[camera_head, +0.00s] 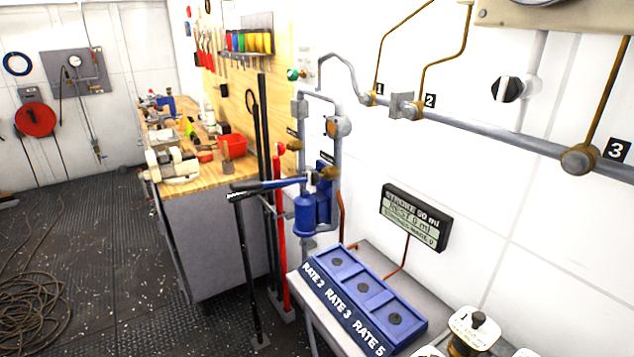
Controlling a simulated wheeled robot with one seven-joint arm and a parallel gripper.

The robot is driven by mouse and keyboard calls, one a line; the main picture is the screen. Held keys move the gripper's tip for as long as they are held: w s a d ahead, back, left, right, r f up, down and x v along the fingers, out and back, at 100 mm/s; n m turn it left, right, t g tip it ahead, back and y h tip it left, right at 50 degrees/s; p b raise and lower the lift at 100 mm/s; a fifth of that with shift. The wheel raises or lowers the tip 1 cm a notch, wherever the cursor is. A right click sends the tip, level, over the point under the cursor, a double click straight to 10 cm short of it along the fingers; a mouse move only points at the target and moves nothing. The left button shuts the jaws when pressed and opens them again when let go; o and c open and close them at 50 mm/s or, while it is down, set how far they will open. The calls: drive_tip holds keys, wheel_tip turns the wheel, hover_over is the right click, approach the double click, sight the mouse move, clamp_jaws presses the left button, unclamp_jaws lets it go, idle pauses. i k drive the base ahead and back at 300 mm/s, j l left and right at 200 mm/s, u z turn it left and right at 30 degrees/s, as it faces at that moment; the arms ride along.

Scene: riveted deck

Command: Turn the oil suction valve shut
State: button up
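No label reading "oil suction" is legible, so I cannot tell which valve is the oil suction valve. Grey pipes run along the white wall to a blue hand pump (307,213). A brass-coloured handle (295,146) and a second one (329,173) sit on these pipes, near small dark plates too small to read. A round black-and-white knob (507,89) sits on an upright pipe at the upper right. A green knob (293,74) is at the upper left of the piping. My gripper is not in view.
A blue three-pocket tray (358,290) marked RATE 2, RATE 3, RATE 5 rests on a grey stand below a display (416,217). A lever with a black grip (252,187) juts left from the pump. A workbench (225,174) stands behind. Coiled rope (35,308) lies on the floor.

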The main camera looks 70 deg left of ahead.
sight(280, 149)
drive_tip(key=u, duration=2.05)
drive_tip(key=j+z, duration=0.15)
drive_tip(key=j, duration=0.6)
drive_tip(key=i+j+z, duration=0.2)
drive_tip(key=j, duration=0.55)
drive_tip(key=k+j+z, duration=0.15)
drive_tip(key=j, duration=0.55)
drive_tip(key=j+z, duration=0.2)
drive_tip(key=j, duration=0.55)
drive_tip(key=k+j+z, duration=0.15)
drive_tip(key=j, duration=0.55)
